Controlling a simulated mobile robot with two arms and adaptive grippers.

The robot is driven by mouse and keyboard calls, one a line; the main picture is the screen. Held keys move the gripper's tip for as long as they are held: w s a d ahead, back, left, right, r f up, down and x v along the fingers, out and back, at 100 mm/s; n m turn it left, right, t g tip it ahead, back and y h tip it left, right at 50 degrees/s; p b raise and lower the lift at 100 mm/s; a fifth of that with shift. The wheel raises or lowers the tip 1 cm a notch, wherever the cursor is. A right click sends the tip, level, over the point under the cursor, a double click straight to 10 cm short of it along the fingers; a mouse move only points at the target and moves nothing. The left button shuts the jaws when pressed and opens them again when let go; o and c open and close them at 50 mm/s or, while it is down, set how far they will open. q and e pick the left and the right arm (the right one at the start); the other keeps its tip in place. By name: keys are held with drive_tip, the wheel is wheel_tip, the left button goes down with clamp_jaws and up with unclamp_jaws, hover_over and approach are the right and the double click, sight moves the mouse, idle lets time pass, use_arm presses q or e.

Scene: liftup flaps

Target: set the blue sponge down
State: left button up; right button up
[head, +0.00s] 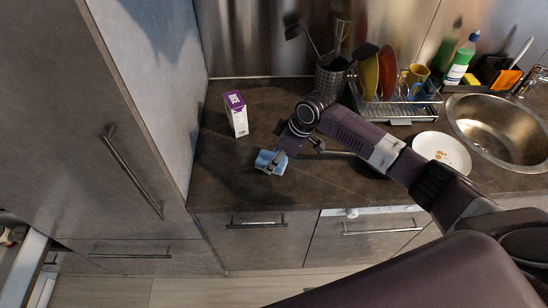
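The blue sponge (267,163) is over the dark countertop (225,185), near its front edge. My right gripper (275,160), on the arm that comes in from the right, is at the sponge with a finger across its right side and appears shut on it. The other finger is mostly hidden. I cannot tell whether the underside of the sponge touches the countertop. My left gripper is not in view.
A white and purple carton (237,115) stands behind the sponge. A utensil holder (331,78), dish rack (400,107), white plate (441,150) and sink (497,130) are farther right. The counter left of the sponge is clear.

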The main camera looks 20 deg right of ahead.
drive_tip(key=shift+f, duration=0.15)
drive_tip(key=o, duration=1)
drive_tip(key=b+v, duration=0.2)
drive_tip(key=v, duration=1)
